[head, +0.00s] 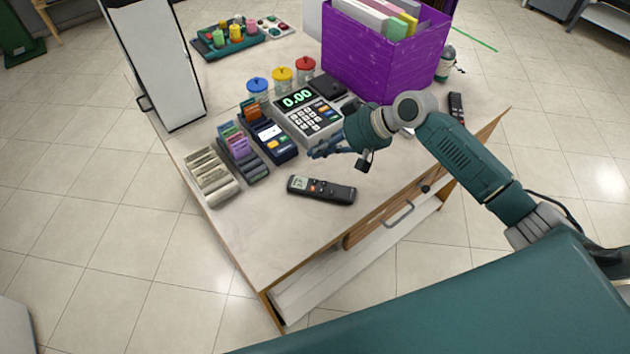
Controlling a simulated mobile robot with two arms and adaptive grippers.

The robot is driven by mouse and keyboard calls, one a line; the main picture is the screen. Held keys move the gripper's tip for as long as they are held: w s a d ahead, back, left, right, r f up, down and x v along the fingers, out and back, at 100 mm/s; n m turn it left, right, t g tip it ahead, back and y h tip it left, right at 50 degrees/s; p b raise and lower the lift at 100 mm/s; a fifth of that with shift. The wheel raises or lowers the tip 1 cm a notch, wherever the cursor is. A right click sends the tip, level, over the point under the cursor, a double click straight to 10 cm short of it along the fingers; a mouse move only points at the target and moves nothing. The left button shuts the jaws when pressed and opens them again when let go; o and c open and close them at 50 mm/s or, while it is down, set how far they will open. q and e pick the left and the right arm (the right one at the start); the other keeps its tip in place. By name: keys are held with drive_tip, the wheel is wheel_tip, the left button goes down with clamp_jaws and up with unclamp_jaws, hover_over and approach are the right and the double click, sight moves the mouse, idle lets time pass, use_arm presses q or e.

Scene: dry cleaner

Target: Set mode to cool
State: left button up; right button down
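A dark handheld remote (322,190) lies flat on the table, with a small lit display at its left end and an orange button near the middle. The mode on its display is too small to read. My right gripper (341,157) is above the table, just behind the remote in the picture and apart from it. Its fingers are spread and nothing shows between them. My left gripper is not in view.
A calculator-like register (309,117), a card terminal (270,138) and card holders stand behind and left of the remote. A purple box (370,62) of folders stands at the back. Another dark handheld device (456,107) lies at right. The table front (270,235) is clear.

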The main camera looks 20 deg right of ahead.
drive_tip(key=b, duration=0.6)
hover_over(315, 181)
drive_tip(key=f, duration=0.6)
drive_tip(key=shift+s+d+f, duration=0.1)
drive_tip(key=shift+d+f, duration=0.25)
drive_tip(key=shift+d, duration=0.05)
drive_tip(key=shift+f+b, duration=0.45)
drive_tip(key=shift+f, duration=0.35)
drive_tip(key=shift+f, duration=0.45)
drive_tip(key=shift+f, duration=0.35)
idle(0.4)
drive_tip(key=shift+r+p, duration=0.75)
drive_tip(key=shift+r, duration=0.05)
drive_tip(key=shift+r, duration=0.1)
